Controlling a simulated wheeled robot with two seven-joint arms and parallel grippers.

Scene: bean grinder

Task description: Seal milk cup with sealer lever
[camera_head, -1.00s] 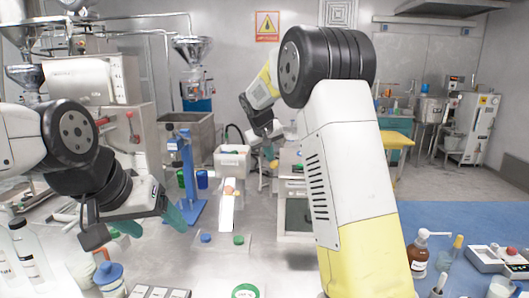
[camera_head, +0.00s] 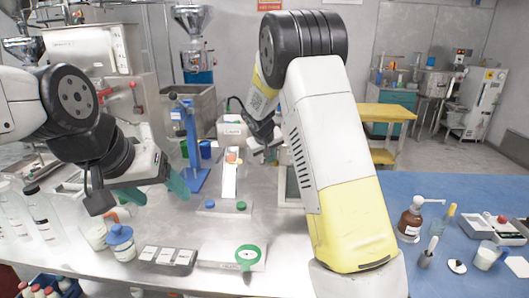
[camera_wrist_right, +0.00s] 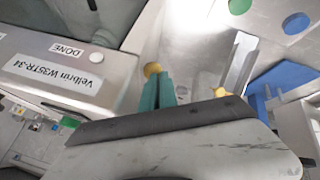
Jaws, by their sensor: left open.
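My left gripper (camera_head: 153,190) is open and empty in the head view, its two teal fingers spread above the table, left of the blue stand. My right gripper (camera_wrist_right: 157,92) shows in the right wrist view with its teal fingers close together. A yellow knob (camera_wrist_right: 152,70) sits at their tips; I cannot tell whether they grip it. Beside them is a grey machine (camera_wrist_right: 75,75) labelled "Velbrin W35TR-34", with a "DONE" label. In the head view my right arm hides much of this area. I cannot clearly make out the milk cup or the sealer lever.
A blue stand (camera_head: 188,145) and a white chute (camera_head: 230,178) stand mid-table. Blue and green buttons lie in front of the chute. Bottles (camera_head: 42,212) and a blue-lidded jar (camera_head: 121,242) are at the left. A brown pump bottle (camera_head: 411,219) stands on a blue surface at the right.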

